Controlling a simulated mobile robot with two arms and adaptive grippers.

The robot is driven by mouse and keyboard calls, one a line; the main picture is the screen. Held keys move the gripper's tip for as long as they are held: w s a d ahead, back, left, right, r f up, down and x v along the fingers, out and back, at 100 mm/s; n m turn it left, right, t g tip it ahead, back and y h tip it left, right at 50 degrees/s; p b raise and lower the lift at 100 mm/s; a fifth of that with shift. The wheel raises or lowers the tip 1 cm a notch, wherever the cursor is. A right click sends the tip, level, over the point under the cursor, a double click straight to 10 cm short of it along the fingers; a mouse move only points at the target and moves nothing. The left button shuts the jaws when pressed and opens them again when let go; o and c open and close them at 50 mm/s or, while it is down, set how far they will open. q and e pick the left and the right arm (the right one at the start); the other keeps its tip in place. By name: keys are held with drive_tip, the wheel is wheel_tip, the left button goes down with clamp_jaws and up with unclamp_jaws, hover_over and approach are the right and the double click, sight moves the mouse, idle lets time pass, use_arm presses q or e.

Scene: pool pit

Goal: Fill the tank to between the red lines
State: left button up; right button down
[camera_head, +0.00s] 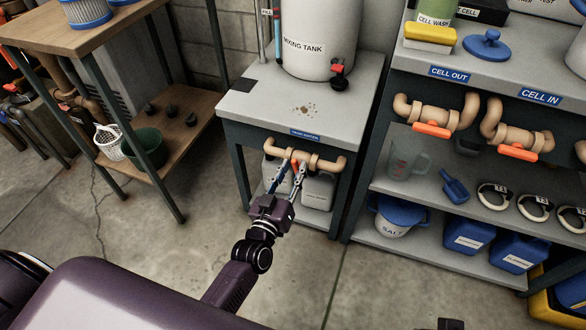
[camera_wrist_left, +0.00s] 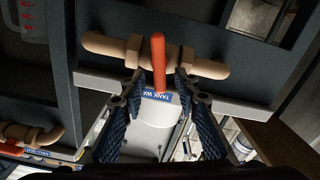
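The white mixing tank (camera_head: 318,35) stands on a grey stand. A thin vertical tube (camera_head: 277,38), blue with a red part near its top, is left of the tank; its level and line marks are too small to read. Below the stand's top runs a tan pipe valve (camera_head: 328,163) with a blue label; the label starts "TANK WA" in the left wrist view. My left gripper (camera_head: 287,176) is at this valve. In the left wrist view its fingers (camera_wrist_left: 157,84) are open, on either side of the orange-red handle (camera_wrist_left: 158,55), with gaps visible.
A red-handled tap (camera_head: 338,70) is on the tank's lower front. White jugs (camera_head: 318,190) stand under the stand. The right shelf (camera_head: 440,185) carries the CELL OUT valve (camera_head: 432,129) and CELL IN valve (camera_head: 518,151). A wooden shelf unit (camera_head: 75,40) stands left; floor between is clear.

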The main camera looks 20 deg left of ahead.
use_arm(q)
drive_tip(key=s, duration=1.1)
drive_tip(key=shift+s+a, duration=0.2)
drive_tip(key=shift+s, duration=0.15)
